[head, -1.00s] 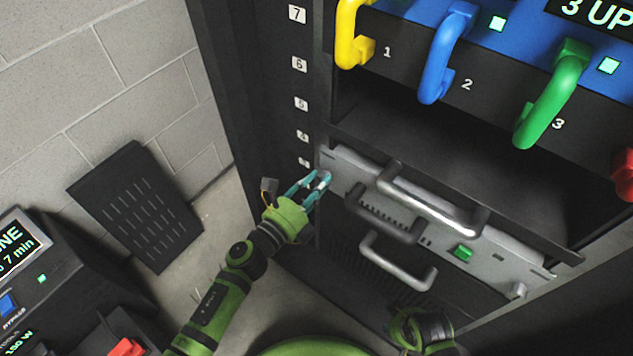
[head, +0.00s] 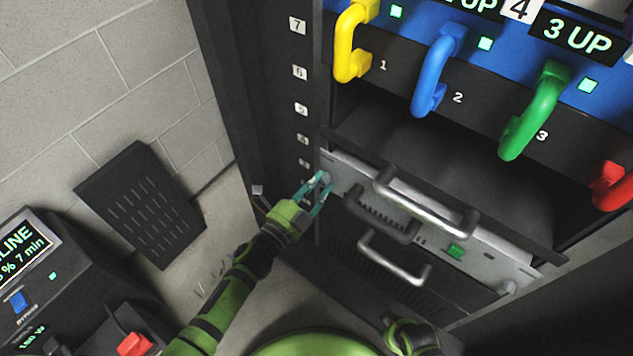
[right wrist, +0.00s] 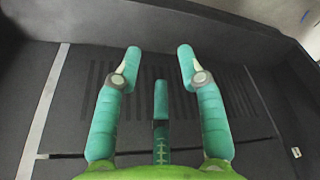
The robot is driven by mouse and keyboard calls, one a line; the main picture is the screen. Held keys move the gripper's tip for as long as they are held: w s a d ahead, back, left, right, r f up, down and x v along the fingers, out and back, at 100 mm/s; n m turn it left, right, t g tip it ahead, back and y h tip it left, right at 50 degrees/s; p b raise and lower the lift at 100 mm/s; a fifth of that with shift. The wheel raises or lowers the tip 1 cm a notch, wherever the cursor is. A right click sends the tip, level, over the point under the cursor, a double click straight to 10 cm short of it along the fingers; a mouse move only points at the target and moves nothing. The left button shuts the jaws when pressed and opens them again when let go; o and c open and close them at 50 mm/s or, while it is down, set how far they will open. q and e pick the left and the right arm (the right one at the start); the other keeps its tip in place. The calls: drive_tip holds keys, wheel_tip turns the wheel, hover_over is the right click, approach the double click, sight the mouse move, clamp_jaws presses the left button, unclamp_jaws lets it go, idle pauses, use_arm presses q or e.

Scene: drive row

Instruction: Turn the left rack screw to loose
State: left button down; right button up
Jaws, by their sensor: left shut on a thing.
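The silver rack unit (head: 345,178) sits in the rack below an empty dark bay. My left gripper (head: 323,180) is at the unit's left end, its teal fingers shut on the left rack screw, which is mostly hidden between the fingertips. How far the screw is turned cannot be read. The right rack screw (head: 509,286) shows at the unit's right end. My right gripper (right wrist: 160,62) is open and empty in the right wrist view, in front of a dark slotted surface.
Yellow (head: 352,45), blue (head: 432,75), green (head: 533,115) and red (head: 611,188) handles stick out above. A display box (head: 40,275) stands at lower left.

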use_arm(q)
drive_tip(key=n+p, duration=0.1)
drive_tip(key=n, duration=0.3)
drive_tip(key=shift+n, duration=0.4)
use_arm(e)
drive_tip(key=shift+w+d+f+t, duration=0.2)
drive_tip(key=shift+w+f+t, duration=0.2)
drive_tip(key=shift+w+t, duration=0.1)
use_arm(q)
drive_tip(key=shift+p, duration=0.3)
drive_tip(key=c, duration=0.9)
unclamp_jaws()
drive_tip(key=shift+c, duration=0.2)
use_arm(e)
drive_tip(key=shift+f, duration=0.1)
use_arm(q)
drive_tip(key=v, duration=1.2)
drive_tip(key=shift+d, duration=0.1)
